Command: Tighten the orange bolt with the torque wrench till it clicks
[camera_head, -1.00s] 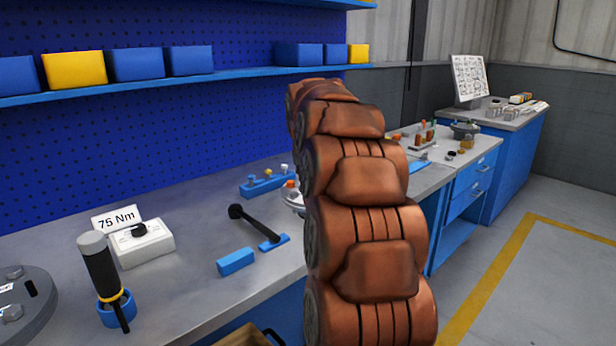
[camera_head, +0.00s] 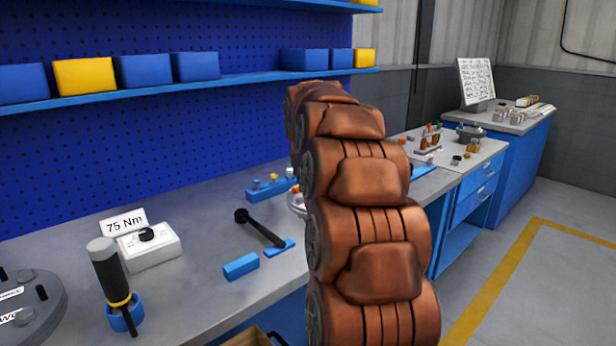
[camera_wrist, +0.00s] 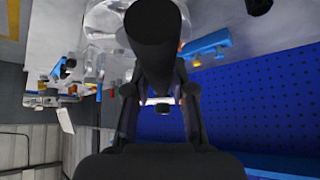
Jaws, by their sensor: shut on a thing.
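My gripper (camera_wrist: 159,90) shows in the wrist view, its two dark fingers shut on a dark, round-ended tool (camera_wrist: 153,30). This may be the torque wrench, but its full length is hidden. A pale, see-through rounded shape (camera_wrist: 104,20) lies behind the tool. In the head view my copper-coloured arm hides the gripper and whatever is at its end. A small orange piece (camera_head: 294,189) shows at the arm's left edge, by a partly hidden round pale part. It may be the orange bolt; I cannot tell whether the tool touches it.
A black wrench-like tool (camera_head: 260,229) lies on the bench near two blue blocks. At left are a "75 Nm" sign (camera_head: 124,224), a white dial box (camera_head: 150,248), a grey-topped black tool (camera_head: 108,272) in a blue ring and a grey flanged disc (camera_head: 38,305).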

